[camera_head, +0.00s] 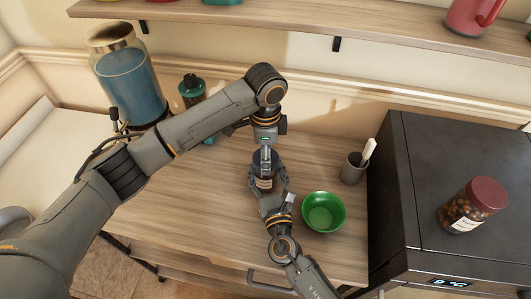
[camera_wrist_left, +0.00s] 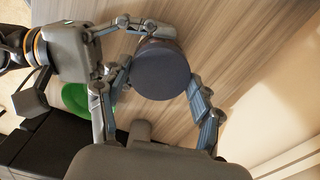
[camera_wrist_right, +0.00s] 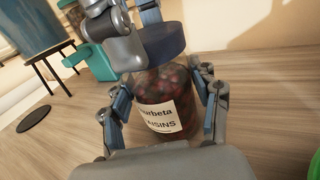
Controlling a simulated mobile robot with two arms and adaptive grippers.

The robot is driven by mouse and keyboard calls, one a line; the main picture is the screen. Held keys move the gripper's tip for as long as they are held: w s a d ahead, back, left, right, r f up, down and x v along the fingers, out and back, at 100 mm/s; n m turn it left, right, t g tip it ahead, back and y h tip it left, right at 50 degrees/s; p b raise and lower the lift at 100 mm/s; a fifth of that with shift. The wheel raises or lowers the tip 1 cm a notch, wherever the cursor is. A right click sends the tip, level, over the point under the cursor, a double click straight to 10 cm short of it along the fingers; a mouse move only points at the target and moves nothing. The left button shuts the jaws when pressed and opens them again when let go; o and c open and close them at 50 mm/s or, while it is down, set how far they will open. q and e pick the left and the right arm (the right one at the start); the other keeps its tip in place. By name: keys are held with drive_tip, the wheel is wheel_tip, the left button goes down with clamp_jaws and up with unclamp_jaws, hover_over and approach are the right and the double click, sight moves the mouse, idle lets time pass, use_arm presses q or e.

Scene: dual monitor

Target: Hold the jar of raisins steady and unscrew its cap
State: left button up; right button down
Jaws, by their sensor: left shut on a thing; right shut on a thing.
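The jar of raisins (camera_wrist_right: 165,95) stands upright on the wooden counter, with dark contents and a white label reading "raisins" in the right wrist view. Its dark blue cap (camera_wrist_left: 161,70) is on top; it also shows in the right wrist view (camera_wrist_right: 160,42). My right gripper (camera_wrist_right: 167,92) is shut around the jar's body, a finger on each side. My left gripper (camera_wrist_left: 160,80) comes from above and is shut on the cap. In the head view my left gripper (camera_head: 265,151) is above my right gripper (camera_head: 268,184), and they partly hide the jar (camera_head: 264,183).
A green bowl (camera_head: 323,212) sits just right of the jar. A grey cup with utensils (camera_head: 353,168) stands behind it. A black appliance (camera_head: 405,190) with another jar (camera_head: 472,205) on top is at right. A blue dispenser (camera_head: 130,85) and teal bottle (camera_head: 192,90) stand back left.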

use_arm(q)
drive_tip(key=n, duration=0.5)
drive_tip(key=shift+d, duration=0.1)
drive_tip(key=n, duration=0.5)
drive_tip(key=shift+s, duration=0.1)
drive_tip(key=n, duration=1)
drive_tip(key=shift+r, duration=0.1)
drive_tip(key=shift+r, duration=1.05)
